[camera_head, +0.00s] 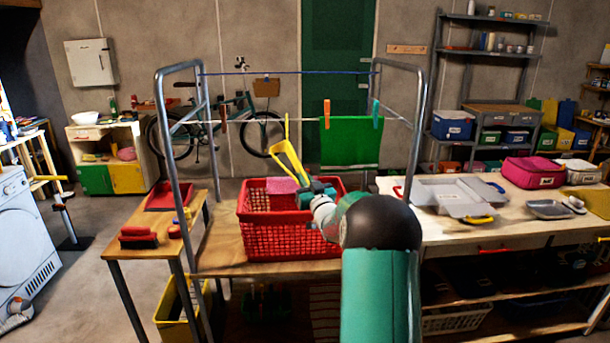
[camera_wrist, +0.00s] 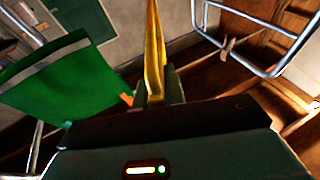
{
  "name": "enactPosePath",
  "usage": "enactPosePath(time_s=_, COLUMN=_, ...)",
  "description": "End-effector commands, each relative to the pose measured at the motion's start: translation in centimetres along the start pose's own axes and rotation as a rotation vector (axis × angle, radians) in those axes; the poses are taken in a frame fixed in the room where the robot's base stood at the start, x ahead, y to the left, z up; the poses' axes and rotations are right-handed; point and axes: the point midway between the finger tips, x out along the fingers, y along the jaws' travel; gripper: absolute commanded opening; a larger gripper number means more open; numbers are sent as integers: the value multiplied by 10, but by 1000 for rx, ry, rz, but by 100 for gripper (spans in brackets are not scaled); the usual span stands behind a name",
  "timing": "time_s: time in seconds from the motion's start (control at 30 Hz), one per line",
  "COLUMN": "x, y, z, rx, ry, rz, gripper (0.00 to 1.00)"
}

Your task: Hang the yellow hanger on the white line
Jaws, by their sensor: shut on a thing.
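The yellow hanger (camera_head: 286,148) is held up and tilted in my gripper (camera_head: 304,187), above the red basket. My gripper is shut on its lower part. In the wrist view the hanger (camera_wrist: 154,55) rises edge-on from between the fingers (camera_wrist: 160,92). The white line (camera_head: 262,121) runs across the metal rack, below and in front of a blue line (camera_head: 270,73). The hanger's upper end reaches about the line's height in the picture, left of the green cloth. I cannot tell whether they touch.
A green cloth (camera_head: 350,145) hangs on the white line near an orange peg (camera_head: 327,112) and a teal peg (camera_head: 376,113). A brown peg (camera_head: 223,120) is further left. The red basket (camera_head: 285,236) stands below. Rack posts (camera_head: 416,120) bound both sides.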

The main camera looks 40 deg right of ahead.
Motion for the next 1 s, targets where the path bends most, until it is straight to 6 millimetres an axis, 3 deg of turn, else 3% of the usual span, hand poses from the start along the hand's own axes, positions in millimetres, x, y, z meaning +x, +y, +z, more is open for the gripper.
enactPosePath(time_s=0.47, x=-2, y=0, z=7, rx=-1, ry=1, rz=0, gripper=0)
enactPosePath(time_s=0.5, x=-2, y=0, z=7, rx=-1, ry=1, rz=0, gripper=15)
enactPosePath(time_s=0.6, x=-2, y=0, z=7, rx=0, ry=1, rz=0, gripper=35)
enactPosePath(time_s=1.0, x=-8, y=0, z=8, rx=0, ry=-1, rz=1, gripper=37)
